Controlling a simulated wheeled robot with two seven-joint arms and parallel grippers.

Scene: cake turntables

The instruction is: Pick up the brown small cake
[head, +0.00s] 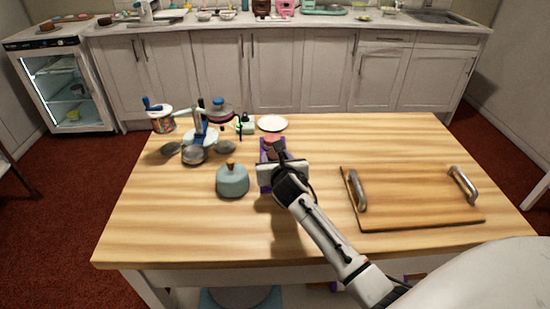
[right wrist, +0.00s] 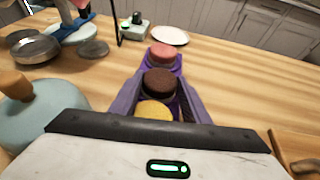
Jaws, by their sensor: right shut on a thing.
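A round brown small cake (right wrist: 159,82) sits between the two fingers of my right gripper (right wrist: 158,92) in the right wrist view. The fingers are shut on its sides. A pink cake (right wrist: 161,54) is just beyond it and a yellow cake (right wrist: 154,109) is nearer, partly hidden by the gripper body. The cakes are in a row at a purple tray (right wrist: 176,66). In the head view my right gripper (head: 277,152) covers most of this tray (head: 264,156), and the brown cake is hidden. I cannot tell whether the cake is clear of the tray. My left gripper is not in view.
A blue-grey lidded pot (head: 232,182) stands close left of the gripper. A white plate (head: 272,123) lies behind the tray. A wooden board (head: 410,205) with metal handles is at right. Pans and a stand (head: 200,138) crowd the left back. The front left of the table is clear.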

